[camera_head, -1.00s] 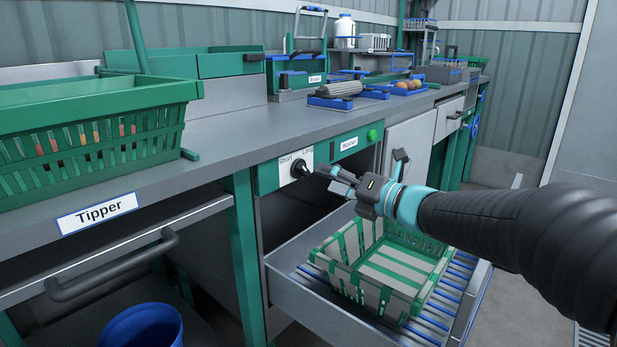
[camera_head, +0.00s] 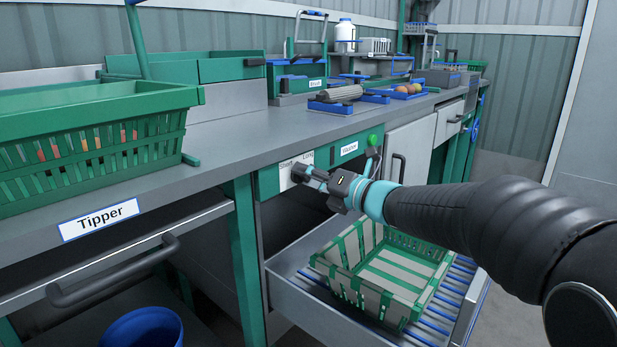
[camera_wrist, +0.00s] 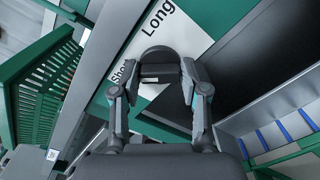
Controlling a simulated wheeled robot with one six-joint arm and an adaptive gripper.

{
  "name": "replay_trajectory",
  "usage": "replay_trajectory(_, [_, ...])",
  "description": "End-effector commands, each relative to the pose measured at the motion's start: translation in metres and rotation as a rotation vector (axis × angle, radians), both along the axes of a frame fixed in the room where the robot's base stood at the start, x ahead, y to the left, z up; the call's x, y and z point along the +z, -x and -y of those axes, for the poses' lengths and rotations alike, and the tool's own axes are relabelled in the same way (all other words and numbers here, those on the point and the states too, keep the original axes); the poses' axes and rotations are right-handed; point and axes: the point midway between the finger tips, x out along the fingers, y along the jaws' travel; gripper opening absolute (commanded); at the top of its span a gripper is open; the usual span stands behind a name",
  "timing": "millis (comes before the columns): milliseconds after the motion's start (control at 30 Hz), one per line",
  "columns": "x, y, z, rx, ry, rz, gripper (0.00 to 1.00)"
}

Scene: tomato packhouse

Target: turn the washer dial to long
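The washer's white dial plate (camera_head: 286,176) is on the green front panel, marked "Short" and "Long". In the wrist view the dark dial (camera_wrist: 160,55) sits on this plate (camera_wrist: 196,38), with "Short" at its left and "Long" above it. My gripper (camera_wrist: 160,80) is at the dial, one finger on each side, spread apart. Whether the fingers touch the dial is unclear. In the head view my gripper (camera_head: 304,172) covers the dial, and I cannot tell which mark the dial points to.
A green button (camera_head: 373,138) and a "Washer" label (camera_head: 349,148) are on the same panel. Below, an open drawer (camera_head: 300,305) holds a green crate (camera_head: 345,282). A green basket (camera_head: 110,112) stands on the worktop at left, above the "Tipper" label (camera_head: 99,218).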

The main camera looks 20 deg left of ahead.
Motion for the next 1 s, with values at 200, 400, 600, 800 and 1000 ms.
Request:
replay_trajectory(200, [0.0005,-0.0001,0.0,-0.001,-0.002,-0.003,0.1])
replay_trajectory(400, [0.001,-0.0003,-0.0001,-0.001,-0.017,-0.039,0.1])
replay_trajectory(600, [0.0016,-0.0006,-0.0002,-0.001,-0.06,-0.142,0.1])
replay_trajectory(800, [0.0025,-0.0007,-0.0003,-0.001,-0.126,-0.302,0.1])
replay_trajectory(1000, [0.003,-0.0007,-0.0005,0.001,-0.199,-0.478,0.1])
